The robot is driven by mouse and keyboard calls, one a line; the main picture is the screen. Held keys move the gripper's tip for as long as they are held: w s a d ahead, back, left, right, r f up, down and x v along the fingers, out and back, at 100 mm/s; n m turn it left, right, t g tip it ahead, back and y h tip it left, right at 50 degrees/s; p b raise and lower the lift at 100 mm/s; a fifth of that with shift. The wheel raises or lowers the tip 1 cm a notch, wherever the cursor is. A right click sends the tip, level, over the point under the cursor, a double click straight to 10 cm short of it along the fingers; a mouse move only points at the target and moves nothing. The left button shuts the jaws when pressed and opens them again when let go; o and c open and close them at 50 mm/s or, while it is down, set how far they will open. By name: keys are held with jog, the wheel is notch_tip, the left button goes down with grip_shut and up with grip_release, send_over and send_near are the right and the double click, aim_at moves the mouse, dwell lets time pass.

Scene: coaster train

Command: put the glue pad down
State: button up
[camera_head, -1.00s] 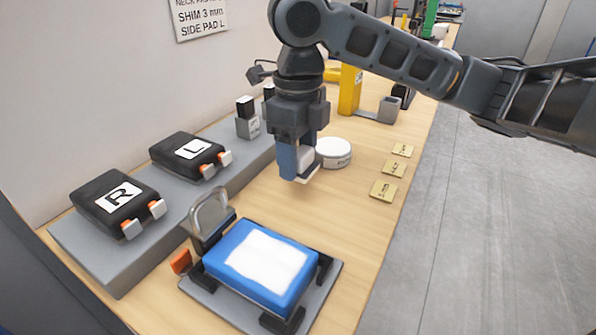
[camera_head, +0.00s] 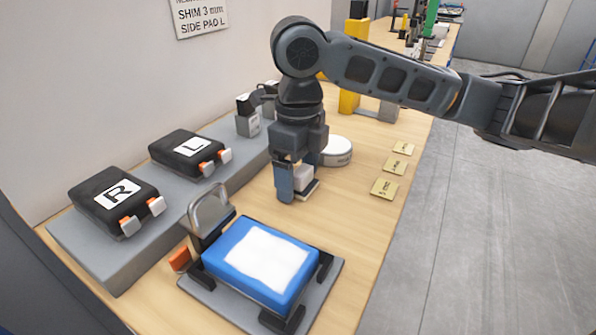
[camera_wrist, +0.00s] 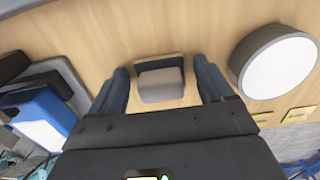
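The glue pad (camera_head: 304,181) is a small pale block with a thin darker plate at its base. It appears to sit on the wooden table, right of the blue block's fixture and in front of the round white tub. It also shows in the wrist view (camera_wrist: 160,84), between the fingers. My gripper (camera_head: 299,183) points down around the pad, its fingertips close to the table. In the wrist view the fingers stand wide apart with a gap on each side of the pad. The near finger hides part of the pad in the head view.
A round white tub (camera_head: 337,151) stands close behind and right of the pad. A blue block with a white top (camera_head: 262,264) sits in a clamp fixture in front. Black R (camera_head: 115,200) and L (camera_head: 188,152) pads lie on a grey ledge. Yellow labelled squares (camera_head: 384,188) lie along the right edge.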

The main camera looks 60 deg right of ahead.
aim_at(298, 169)
notch_tip(298, 169, up, 12)
jog(key=p, duration=0.1)
jog(key=shift+r, duration=0.2)
dwell(0.5)
dwell(1.2)
